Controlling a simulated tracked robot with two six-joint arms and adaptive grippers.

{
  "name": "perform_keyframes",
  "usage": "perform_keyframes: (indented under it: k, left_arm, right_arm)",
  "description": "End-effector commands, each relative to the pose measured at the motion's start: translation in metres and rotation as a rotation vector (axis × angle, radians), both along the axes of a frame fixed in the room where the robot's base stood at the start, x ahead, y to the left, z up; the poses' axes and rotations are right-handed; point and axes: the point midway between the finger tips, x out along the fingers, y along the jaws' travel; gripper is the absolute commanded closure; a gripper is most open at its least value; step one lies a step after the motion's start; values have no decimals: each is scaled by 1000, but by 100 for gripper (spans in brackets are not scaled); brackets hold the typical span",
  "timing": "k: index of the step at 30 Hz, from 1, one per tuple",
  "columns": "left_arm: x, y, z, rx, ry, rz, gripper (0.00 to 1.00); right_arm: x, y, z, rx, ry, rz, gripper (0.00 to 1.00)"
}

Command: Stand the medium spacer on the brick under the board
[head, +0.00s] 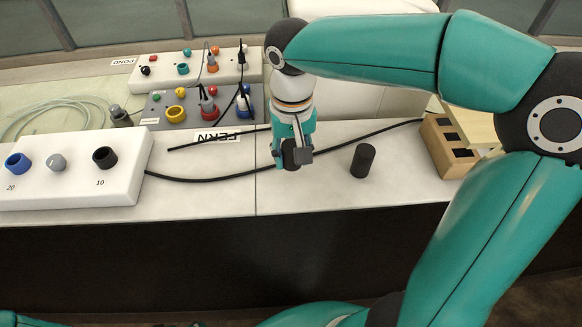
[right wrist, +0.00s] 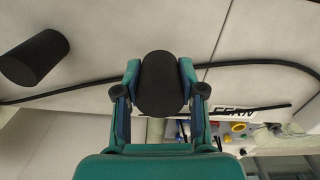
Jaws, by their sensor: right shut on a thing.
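My right gripper (head: 292,160) is shut on a dark, round-ended spacer (right wrist: 162,84), seen between its two fingers in the right wrist view. In the head view, the fingers and wrist largely hide this spacer. A second black cylindrical spacer (head: 362,161) stands upright on the counter to the right of the gripper; it also shows in the right wrist view (right wrist: 36,60). I cannot tell by size which is the medium one. The tan brick (head: 432,143) with dark square holes lies farther right, with the pale board (head: 473,127) over it. My right arm partly hides both. My left gripper is out of view.
A black cable (head: 215,179) curves across the counter behind the standing spacer. A white block (head: 75,190) with blue, grey and black knobs is at left. Racks of coloured plugs (head: 150,108) stand behind. The counter's front edge is near.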

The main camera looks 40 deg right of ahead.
Motion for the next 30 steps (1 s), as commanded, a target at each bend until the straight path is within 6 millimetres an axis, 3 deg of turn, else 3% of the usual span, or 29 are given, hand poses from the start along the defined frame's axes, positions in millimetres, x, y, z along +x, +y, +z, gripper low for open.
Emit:
perform_keyframes:
  k: [10, 22, 23, 27, 30]
  left_arm:
    - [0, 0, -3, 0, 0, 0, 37]
    - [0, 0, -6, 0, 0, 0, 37]
    - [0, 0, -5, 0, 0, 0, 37]
    - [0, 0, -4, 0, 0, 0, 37]
    - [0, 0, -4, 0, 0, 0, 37]
  right_arm:
    - [-1, 0, -41, 0, 3, -2, 98]
    - [0, 0, -47, 0, 1, 0, 98]
    - [0, 0, -46, 0, 1, 0, 56]
    - [0, 0, -45, 0, 1, 0, 36]
    - [0, 0, -45, 0, 1, 0, 36]
